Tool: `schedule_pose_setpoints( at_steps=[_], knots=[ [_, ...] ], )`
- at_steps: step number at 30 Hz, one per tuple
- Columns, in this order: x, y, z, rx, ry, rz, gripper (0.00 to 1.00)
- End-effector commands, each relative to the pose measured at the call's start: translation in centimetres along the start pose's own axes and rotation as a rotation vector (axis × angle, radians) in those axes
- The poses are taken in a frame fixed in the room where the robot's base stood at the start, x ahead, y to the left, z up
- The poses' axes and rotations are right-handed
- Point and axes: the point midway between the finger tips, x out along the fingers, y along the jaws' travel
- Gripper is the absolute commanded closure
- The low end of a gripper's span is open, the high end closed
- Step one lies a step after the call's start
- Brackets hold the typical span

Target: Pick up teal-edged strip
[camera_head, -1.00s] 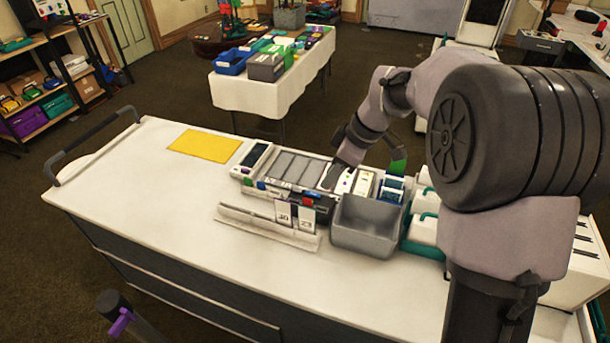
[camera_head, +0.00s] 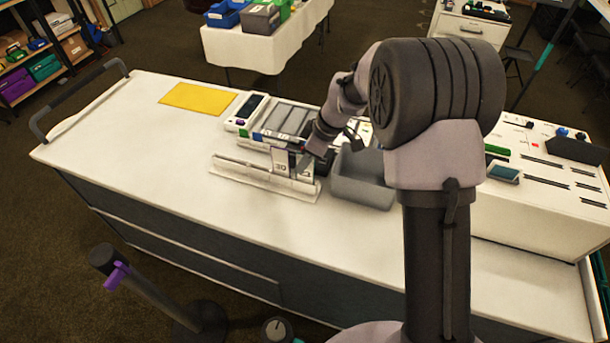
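My gripper (camera_head: 306,160) points down at the white rack (camera_head: 240,174) on the counter, close to its upright numbered cards. One card (camera_head: 280,162) reads 30. A second card beside it is partly covered by my gripper. The fingers are small and dark here, and I cannot tell whether they are open or touching a card. I cannot make out a teal-edged strip for certain; my arm hides part of the area behind the rack.
A grey bin (camera_head: 352,188) stands just right of the rack. A white panelled device (camera_head: 236,123) is behind it. A yellow sheet (camera_head: 198,98) lies at the left. The counter's front left is clear. A white slotted console (camera_head: 540,205) is at the right.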

Motion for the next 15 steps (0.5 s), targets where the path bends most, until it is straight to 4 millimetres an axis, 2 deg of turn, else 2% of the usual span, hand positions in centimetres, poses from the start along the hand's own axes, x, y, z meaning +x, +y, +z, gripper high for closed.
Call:
schedule_pose_setpoints(
  at_steps=[2, 6, 7, 15],
  knots=[
    [-0.14, 0.02, -0.04, 0.000, 0.000, 0.001, 0.71],
    [-0.16, 0.01, -0.04, 0.000, 0.000, 0.000, 0.96],
    [-0.16, 0.01, -0.04, 0.000, 0.000, 0.000, 1.00],
    [-0.16, 0.01, -0.04, 0.000, 0.000, 0.000, 1.00]
  ],
)
